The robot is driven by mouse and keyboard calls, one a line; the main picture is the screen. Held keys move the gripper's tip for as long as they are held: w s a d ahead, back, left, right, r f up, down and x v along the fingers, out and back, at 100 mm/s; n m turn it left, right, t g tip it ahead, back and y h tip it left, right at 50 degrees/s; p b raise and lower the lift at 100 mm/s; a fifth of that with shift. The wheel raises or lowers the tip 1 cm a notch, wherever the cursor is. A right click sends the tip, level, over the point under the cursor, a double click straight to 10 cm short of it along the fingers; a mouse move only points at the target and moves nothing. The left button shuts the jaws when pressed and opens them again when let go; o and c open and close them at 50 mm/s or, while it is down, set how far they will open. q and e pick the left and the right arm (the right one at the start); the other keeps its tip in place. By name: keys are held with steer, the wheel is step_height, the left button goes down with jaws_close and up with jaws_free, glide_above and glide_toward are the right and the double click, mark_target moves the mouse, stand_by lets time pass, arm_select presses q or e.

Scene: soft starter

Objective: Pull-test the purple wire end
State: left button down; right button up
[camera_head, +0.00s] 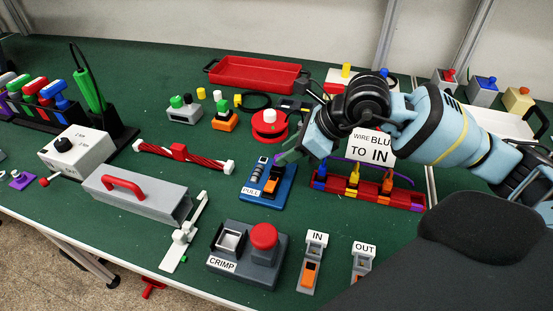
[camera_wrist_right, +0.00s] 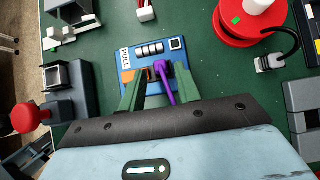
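The blue PULL tester (camera_head: 284,195) sits mid-table, with an orange-and-black part (camera_head: 272,184) on top. In the right wrist view, the tester (camera_wrist_right: 129,60) lies just beyond my fingers. The purple wire end (camera_wrist_right: 162,68) is over or at the tester, between the green fingers; whether it is seated in the tester is unclear. My right gripper (camera_wrist_right: 160,85) is open around the purple wire, with a visible gap. In the head view, my right gripper (camera_head: 283,157) is at the tester's far side, its fingertips partly hidden. My left gripper is not in view.
A red spool (camera_head: 268,126) stands behind the tester. The CRIMP box (camera_head: 247,253) with a red button is in front of it. The wire rack (camera_head: 400,198) is to the right, and the grey box with red handle (camera_head: 135,196) to the left.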

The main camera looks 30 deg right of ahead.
steer(key=shift+b+x, duration=0.45)
steer(key=shift+x, duration=0.95)
jaws_close()
steer(key=shift+w+r, duration=0.1)
steer(key=shift+r, duration=0.25)
stand_by(4.2)
steer(key=shift+f, duration=0.35)
stand_by(0.7)
steer(key=shift+o, duration=0.7)
jaws_free()
